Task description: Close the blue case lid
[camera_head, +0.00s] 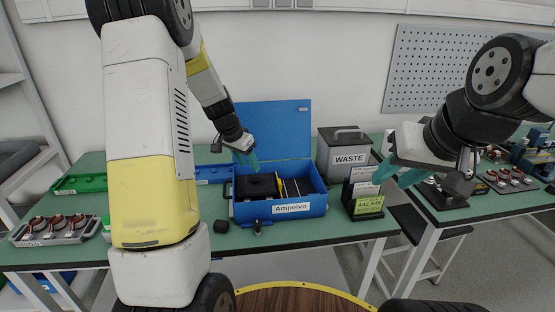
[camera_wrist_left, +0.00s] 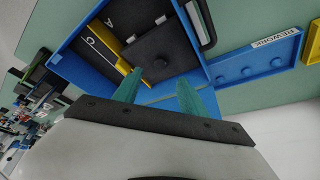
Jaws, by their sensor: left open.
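The blue case (camera_head: 310,205), labelled "Ampelvo", stands open on the green table. Its blue lid (camera_head: 290,122) stands upright along the back edge. My left gripper (camera_head: 246,158) is open and empty, in front of the lid's left part and above the case's rear. In the left wrist view its teal fingers (camera_wrist_left: 162,82) are apart, with the case (camera_wrist_left: 70,68) beyond them; I cannot tell whether they touch the lid. Inside the case are a dark block (camera_head: 257,186) and yellow-edged dividers. My right gripper (camera_head: 398,172) looks open and empty, right of the case near a small sign.
A grey WASTE bin (camera_head: 345,158) stands right of the case. A small black holder with a green sign (camera_head: 368,205) stands before it. A blue REWORK tray (camera_wrist_left: 255,65) lies beside the case. Small dark parts (camera_head: 258,227) lie in front of the case.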

